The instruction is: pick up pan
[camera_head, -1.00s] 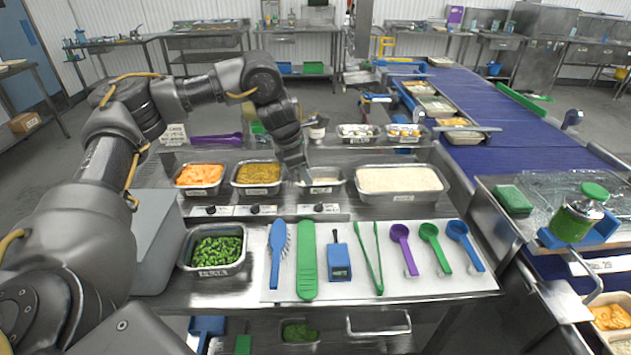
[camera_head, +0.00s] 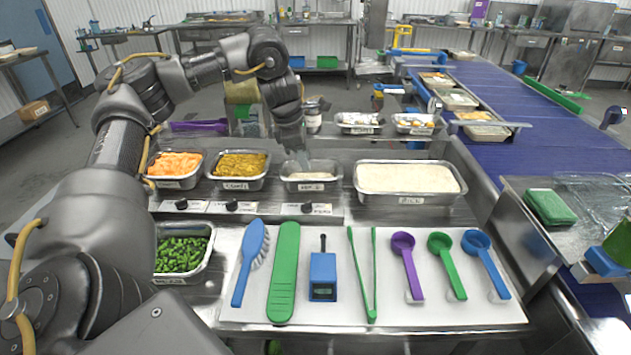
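Several metal pans stand in a row at the back of the workbench. A small labelled pan (camera_head: 310,186) with pale contents is in the middle. To its left are a pan of yellow food (camera_head: 240,183) and a pan of orange food (camera_head: 175,182). To its right is a wide pan of white rice (camera_head: 408,196). My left gripper (camera_head: 301,160) points down at the back left part of the small pan. Its fingertips are small and blurred, so I cannot tell whether they are open or touching the rim. My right gripper is out of view.
A pan of green vegetables (camera_head: 184,262) stands at front left, partly behind my arm. A white board (camera_head: 450,313) holds a brush, green tools, a blue thermometer and coloured scoops. A blue conveyor (camera_head: 530,131) with trays runs at the right.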

